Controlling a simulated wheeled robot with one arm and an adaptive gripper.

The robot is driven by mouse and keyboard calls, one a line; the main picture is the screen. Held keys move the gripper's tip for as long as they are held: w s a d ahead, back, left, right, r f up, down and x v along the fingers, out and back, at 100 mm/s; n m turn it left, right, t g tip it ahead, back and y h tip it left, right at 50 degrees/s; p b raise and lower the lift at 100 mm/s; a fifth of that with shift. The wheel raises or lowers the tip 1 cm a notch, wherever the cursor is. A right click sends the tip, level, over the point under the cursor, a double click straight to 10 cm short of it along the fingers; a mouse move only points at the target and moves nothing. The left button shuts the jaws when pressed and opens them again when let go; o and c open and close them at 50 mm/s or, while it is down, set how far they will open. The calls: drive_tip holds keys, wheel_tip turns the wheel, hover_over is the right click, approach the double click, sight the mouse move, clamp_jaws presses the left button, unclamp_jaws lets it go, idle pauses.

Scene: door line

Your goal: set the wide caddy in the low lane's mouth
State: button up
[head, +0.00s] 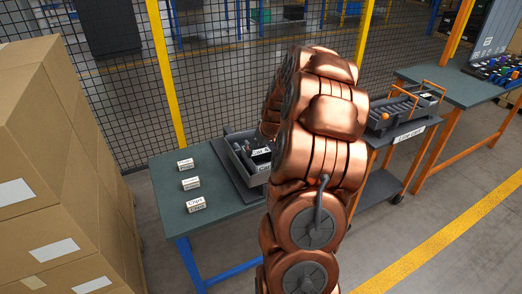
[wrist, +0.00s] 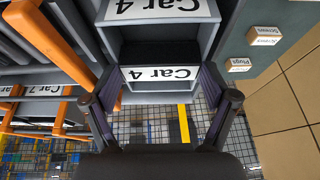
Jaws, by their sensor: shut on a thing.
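My gripper (wrist: 160,88) shows in the wrist view, with one dark finger on each side of a grey caddy (wrist: 207,40) carrying an upside-down white "Car 4" label. It is shut on this caddy. A second, larger "Car 4" label (wrist: 160,9) lies at the top of the wrist view, with a dark hollow between the two labels. I cannot tell whether both labels belong to one thing. In the head view a dark grey tray (head: 238,165) with "Car 4" labels shows on the left table, partly behind my copper arm. My gripper is hidden there.
Cardboard boxes (head: 45,150) stand at far left. A grey cart (head: 408,136) with an orange-handled caddy (head: 425,95) is right of my arm. Mesh fence (head: 110,105) stands behind.

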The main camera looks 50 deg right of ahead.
drive_tip(key=shift+f+b, duration=0.1)
drive_tip(key=shift+b, duration=0.35)
idle(0.3)
drive_tip(key=o, duration=1.6)
drive_tip(key=v, duration=1.2)
idle(0.5)
